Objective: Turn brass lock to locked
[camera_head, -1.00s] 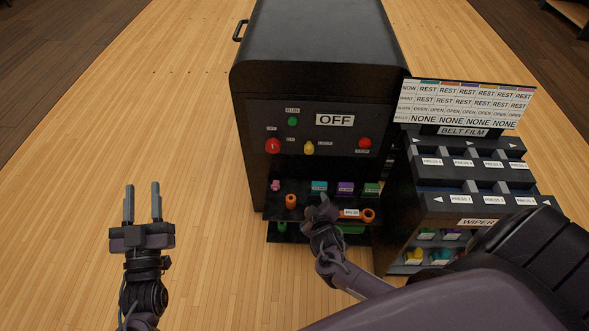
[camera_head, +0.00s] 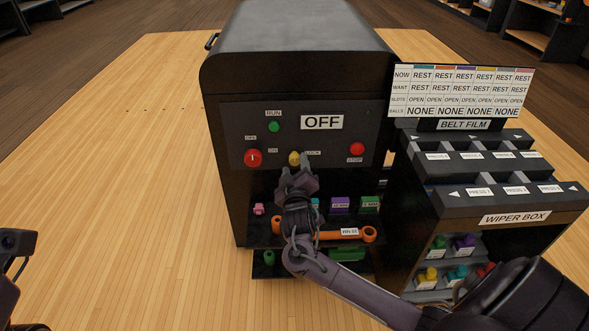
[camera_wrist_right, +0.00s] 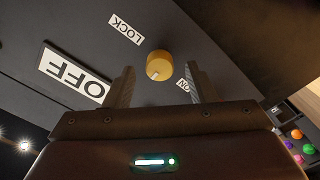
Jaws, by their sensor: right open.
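The brass lock (camera_head: 294,158) is a round yellow knob on the black machine's front panel, between the ON and LOCK labels. In the right wrist view the knob (camera_wrist_right: 159,65) appears between my open fingers, beyond their tips. I cannot tell whether they touch it. A small mark on the knob's face points toward the OFF sign side, at neither label. My right gripper (camera_head: 297,175) is open and empty, just below and in front of the knob, hiding its lower edge. Only part of my left arm shows at the left edge; its fingers are out of view.
A red knob (camera_head: 253,158) and green RUN button (camera_head: 274,127) lie left of the lock; a red STOP button (camera_head: 357,149) lies right. The OFF sign (camera_head: 322,122) is above. Below are coloured blocks and an orange handle (camera_head: 345,234). The wiper box (camera_head: 510,205) stands right.

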